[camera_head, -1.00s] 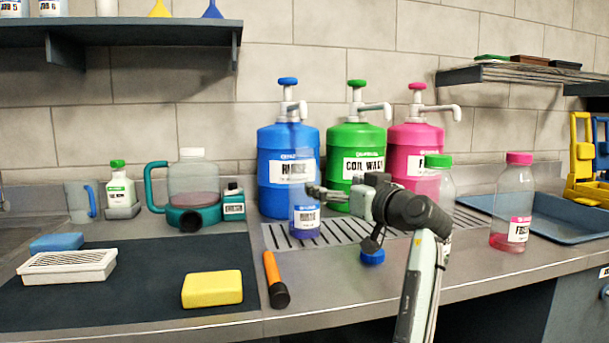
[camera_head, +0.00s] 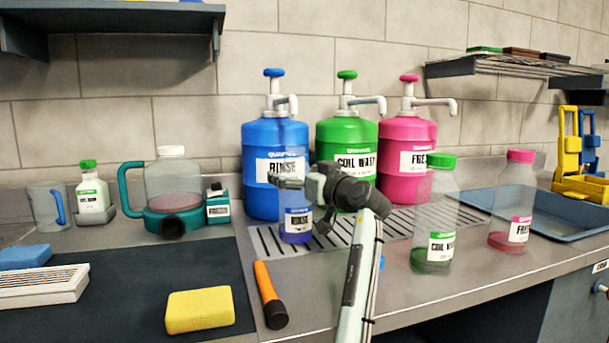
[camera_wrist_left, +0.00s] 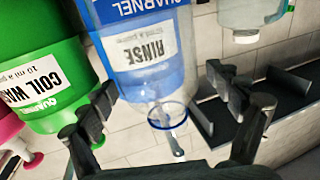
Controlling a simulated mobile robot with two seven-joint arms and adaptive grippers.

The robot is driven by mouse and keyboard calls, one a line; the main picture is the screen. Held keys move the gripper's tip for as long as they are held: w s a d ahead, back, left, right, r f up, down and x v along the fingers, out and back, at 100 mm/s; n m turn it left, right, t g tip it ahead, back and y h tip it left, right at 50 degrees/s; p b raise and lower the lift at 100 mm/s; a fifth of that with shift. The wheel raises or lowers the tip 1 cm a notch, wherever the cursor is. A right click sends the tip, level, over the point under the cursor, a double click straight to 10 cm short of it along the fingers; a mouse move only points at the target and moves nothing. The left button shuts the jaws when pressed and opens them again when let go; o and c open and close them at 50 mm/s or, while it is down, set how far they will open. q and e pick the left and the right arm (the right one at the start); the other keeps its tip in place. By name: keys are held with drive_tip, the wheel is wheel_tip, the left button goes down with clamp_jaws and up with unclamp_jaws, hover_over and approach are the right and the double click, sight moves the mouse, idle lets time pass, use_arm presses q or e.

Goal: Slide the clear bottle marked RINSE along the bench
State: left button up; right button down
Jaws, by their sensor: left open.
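The clear bottle marked RINSE (camera_head: 296,225), with blue liquid low inside, stands upright at the drain grate, in front of the blue RINSE jug (camera_head: 262,205). My left gripper (camera_head: 303,202) is open at the bottle's upper part. In the left wrist view its two fingers stand on either side of the bottle's open neck (camera_wrist_left: 168,116), with the jug behind. No grip shows, and I cannot tell whether a finger touches the bottle. My arm and gripper hide part of the bench to the right. My right gripper is not in view.
A blue cap (camera_head: 381,262) lies partly hidden behind my arm. Green-capped (camera_head: 434,247) and pink-capped (camera_head: 512,231) bottles stand to the right, before a blue tray (camera_head: 575,232). An orange-black torch (camera_head: 268,290) and yellow sponge (camera_head: 199,311) lie at front left.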

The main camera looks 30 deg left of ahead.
sight(298, 177)
use_arm(q)
drive_tip(key=shift+w+a, duration=0.25)
drive_tip(key=shift+a, duration=0.3)
drive_tip(key=c, duration=1.4)
drive_tip(key=shift+s+d+b, duration=0.55)
drive_tip(key=shift+s+d, duration=1.25)
drive_tip(key=shift+d, duration=0.3)
drive_tip(key=shift+s+d+b, duration=0.65)
drive_tip(key=shift+s+d, duration=1.2)
drive_tip(key=shift+d, duration=0.2)
